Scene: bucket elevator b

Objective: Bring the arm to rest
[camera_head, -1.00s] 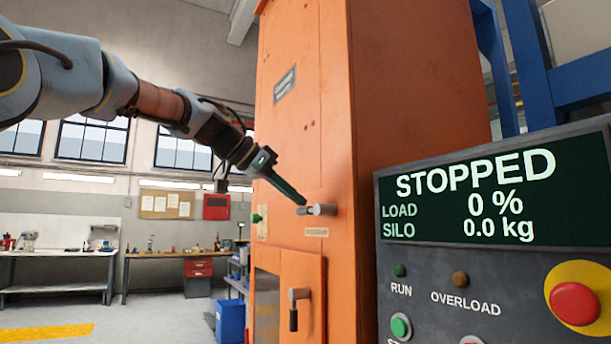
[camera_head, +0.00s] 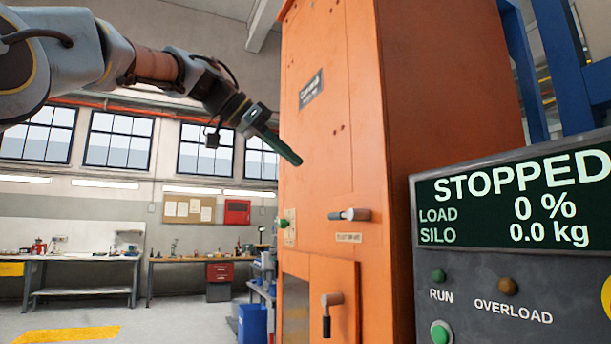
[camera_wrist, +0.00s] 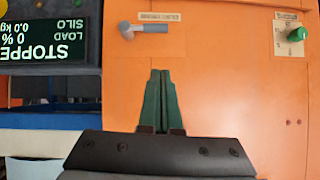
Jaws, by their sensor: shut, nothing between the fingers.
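My gripper (camera_head: 296,161) is in the air in front of the orange elevator housing (camera_head: 336,140), up and to the left of the upper grey handle (camera_head: 350,214). Its green fingers are shut together with nothing between them. In the wrist view my gripper (camera_wrist: 160,74) points at the orange face, and the grey handle (camera_wrist: 142,29) shows apart from the fingertips, towards the top left. My arm reaches in from the upper left of the head view.
A control panel (camera_head: 516,202) at the right reads STOPPED, 0 % and 0.0 kg. A lower door handle (camera_head: 328,313) sits on the housing. Workbenches (camera_head: 85,256) and a blue bin (camera_head: 252,323) stand behind. Floor at the left is open.

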